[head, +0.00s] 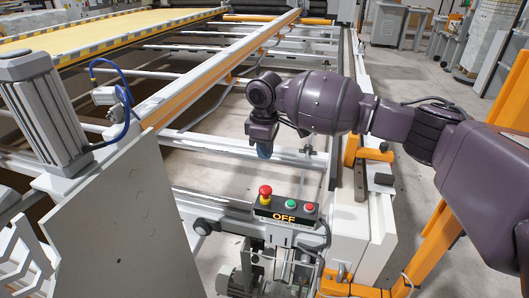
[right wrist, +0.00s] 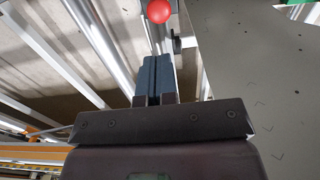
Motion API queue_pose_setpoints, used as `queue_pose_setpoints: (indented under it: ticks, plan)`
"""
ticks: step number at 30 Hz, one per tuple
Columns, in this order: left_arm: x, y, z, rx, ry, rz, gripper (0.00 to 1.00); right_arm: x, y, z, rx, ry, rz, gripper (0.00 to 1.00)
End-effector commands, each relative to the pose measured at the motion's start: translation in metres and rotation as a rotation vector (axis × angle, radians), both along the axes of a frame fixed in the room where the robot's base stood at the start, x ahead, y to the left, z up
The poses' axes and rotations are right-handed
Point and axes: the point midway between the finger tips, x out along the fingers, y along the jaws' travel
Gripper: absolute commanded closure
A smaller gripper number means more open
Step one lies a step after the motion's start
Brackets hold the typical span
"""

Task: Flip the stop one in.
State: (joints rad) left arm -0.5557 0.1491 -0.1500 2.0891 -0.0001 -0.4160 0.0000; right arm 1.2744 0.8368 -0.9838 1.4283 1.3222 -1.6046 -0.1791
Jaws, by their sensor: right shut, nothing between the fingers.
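A small dark control box (head: 285,212) stands in the lower middle of the head view and reads "OFF". It carries a red mushroom stop button (head: 265,191) on a yellow base at its left end, with a green button (head: 292,205) and a flat red button (head: 309,208) to its right. My right gripper (head: 264,152) points down above and behind the box, apart from the stop. In the right wrist view its blue-grey fingers (right wrist: 154,75) are together and empty, and the red stop button (right wrist: 159,11) shows just beyond their tips. My left gripper is out of view.
A light metal panel (head: 125,215) rises left of the box, beside a grey cylinder (head: 45,110) with a blue hose. Gantry rails (head: 190,85) run behind my gripper. A white machine frame (head: 365,220) stands to the right. Open air lies between gripper and box.

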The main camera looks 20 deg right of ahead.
Motion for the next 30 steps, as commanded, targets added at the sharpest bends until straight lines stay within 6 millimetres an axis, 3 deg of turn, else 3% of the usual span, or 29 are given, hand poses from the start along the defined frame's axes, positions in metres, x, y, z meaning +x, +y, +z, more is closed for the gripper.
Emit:
queue_pose_setpoints:
  ticks: [3, 15, 21, 30]
  plan:
    - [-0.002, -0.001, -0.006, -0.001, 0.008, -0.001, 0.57, 0.0, 0.0, -0.028, -0.001, 0.007, 0.0, 1.0]
    - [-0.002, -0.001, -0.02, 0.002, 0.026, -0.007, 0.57, 0.0, 0.0, -0.094, -0.001, 0.006, 0.0, 1.0]
    - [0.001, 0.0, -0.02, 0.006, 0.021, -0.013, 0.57, 0.0, 0.0, -0.11, -0.001, 0.003, -0.001, 1.0]
    - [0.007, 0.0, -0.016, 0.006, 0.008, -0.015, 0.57, 0.0, 0.0, -0.113, 0.0, 0.0, -0.001, 1.0]
